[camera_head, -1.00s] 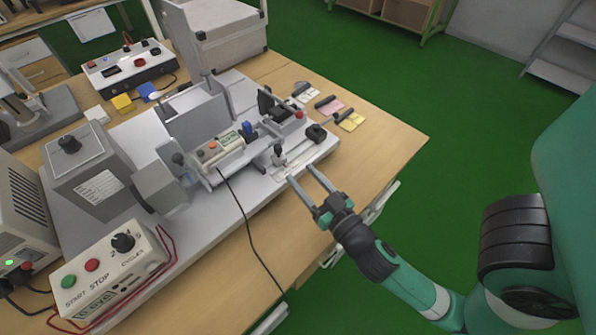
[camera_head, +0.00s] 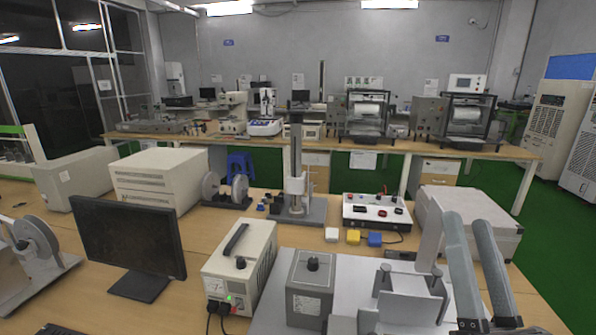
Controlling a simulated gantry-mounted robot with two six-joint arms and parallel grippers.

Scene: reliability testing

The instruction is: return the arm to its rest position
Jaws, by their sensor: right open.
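My right gripper (camera_head: 465,222) is at the lower right of the head view, close to the camera. Its two long grey fingers point up and stand apart, with nothing between them. The fingers appear in front of the grey test fixture (camera_head: 408,300) and the light grey box (camera_head: 497,204) on the bench. The rest of my right arm is out of the frame. My left gripper is not in view.
A grey control box (camera_head: 310,283), a power supply (camera_head: 240,258) and a monitor (camera_head: 130,232) stand on the near bench. A red-buttoned panel box (camera_head: 375,214) is behind them. Green floor (camera_head: 548,238) is open at the right.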

